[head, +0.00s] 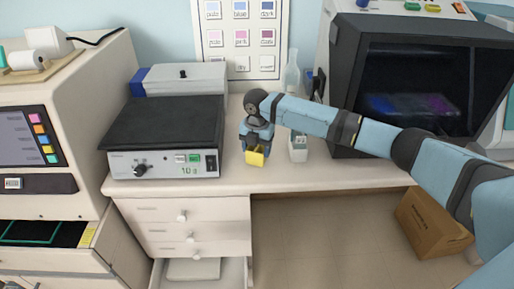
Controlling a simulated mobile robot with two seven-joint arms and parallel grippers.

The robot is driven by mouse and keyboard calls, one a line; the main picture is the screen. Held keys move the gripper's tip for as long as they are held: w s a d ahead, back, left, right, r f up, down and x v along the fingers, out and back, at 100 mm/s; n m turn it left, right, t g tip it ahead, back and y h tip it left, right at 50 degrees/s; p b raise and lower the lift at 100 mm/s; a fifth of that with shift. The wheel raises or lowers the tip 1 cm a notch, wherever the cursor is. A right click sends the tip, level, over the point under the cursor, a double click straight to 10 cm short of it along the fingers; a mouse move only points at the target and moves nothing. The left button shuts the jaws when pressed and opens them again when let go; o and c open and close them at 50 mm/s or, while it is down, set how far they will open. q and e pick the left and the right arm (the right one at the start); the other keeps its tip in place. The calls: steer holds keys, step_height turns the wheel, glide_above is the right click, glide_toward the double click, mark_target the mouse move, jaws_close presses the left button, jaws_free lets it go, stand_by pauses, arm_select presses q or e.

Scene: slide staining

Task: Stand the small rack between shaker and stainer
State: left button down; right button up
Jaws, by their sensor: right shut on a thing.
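My right gripper (256,143) reaches in from the right and is shut on a small yellow rack (256,157). The fingers hide the upper part of the rack. It is low over the front part of the counter, and I cannot tell whether it touches the top. The shaker (165,165), a light box with a black flat top, a knob and a display, stands just left of it. The stainer (345,95), seemingly the big dark-windowed machine, stands to the right behind my arm. My left gripper is not in view.
A small white container with a teal top (298,149) stands right of the gripper, near my arm. A clear bottle (292,75) and a colour chart (240,38) are behind. Drawers (195,215) are below, the lowest one open. A cardboard box (432,225) is on the floor.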

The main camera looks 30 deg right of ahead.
steer(key=o, duration=0.9)
steer(key=shift+f, duration=0.1)
steer(key=shift+o, duration=0.2)
step_height(320, 180, up, 12)
